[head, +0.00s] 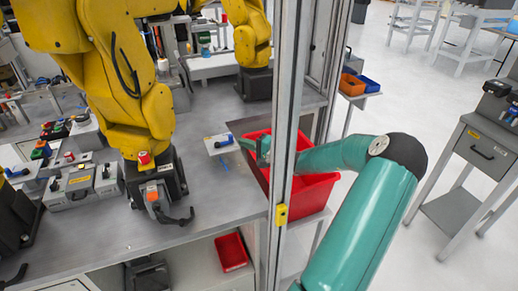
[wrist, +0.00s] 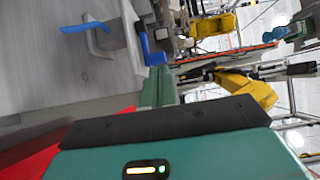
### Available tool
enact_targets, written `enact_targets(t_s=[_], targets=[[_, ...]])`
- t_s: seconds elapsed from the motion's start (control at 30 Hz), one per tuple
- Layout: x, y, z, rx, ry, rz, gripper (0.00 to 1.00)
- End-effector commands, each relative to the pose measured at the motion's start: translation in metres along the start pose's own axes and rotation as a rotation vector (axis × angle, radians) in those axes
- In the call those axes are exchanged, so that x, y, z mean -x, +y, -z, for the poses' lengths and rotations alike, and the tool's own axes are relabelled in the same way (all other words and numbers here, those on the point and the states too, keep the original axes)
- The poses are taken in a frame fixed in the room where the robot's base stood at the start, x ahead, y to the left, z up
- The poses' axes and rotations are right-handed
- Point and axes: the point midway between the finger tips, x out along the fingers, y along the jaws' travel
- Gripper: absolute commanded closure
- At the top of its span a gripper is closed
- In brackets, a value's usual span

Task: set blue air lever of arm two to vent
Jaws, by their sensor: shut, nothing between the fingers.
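In the wrist view my shut teal fingers (wrist: 159,85) point up toward a blue piece (wrist: 149,46) beside a grey block. A second blue piece (wrist: 88,27) with a grey bracket lies farther left there. I cannot tell which of the two is the lever's handle.
A metal post (head: 288,130) stands in front of my wrist and hides part of it. A red bin (head: 312,195) lies under my forearm. A large yellow arm (head: 135,100) stands left of the lever, and another yellow arm (head: 248,35) stands behind.

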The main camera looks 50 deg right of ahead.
Motion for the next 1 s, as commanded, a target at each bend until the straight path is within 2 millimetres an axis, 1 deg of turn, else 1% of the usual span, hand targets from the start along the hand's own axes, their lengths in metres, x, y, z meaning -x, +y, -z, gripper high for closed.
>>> enact_targets(t_s=[0.03, 0.1, 0.2, 0.3, 0.73, 1.0], targets=[[-0.008, 0.0, -0.001, -0.001, -0.002, 0.001, 1.0], [-0.017, 0.0, 0.0, 0.0, -0.002, 0.001, 1.0], [-0.025, 0.0, 0.0, 0.0, -0.001, 0.0, 1.0], [-0.028, 0.0, 0.0, 0.0, 0.0, -0.001, 1.0], [-0.028, 0.0, 0.001, 0.001, -0.008, 0.001, 1.0], [-0.033, -0.001, 0.008, 0.004, -0.083, 0.007, 1.0]])
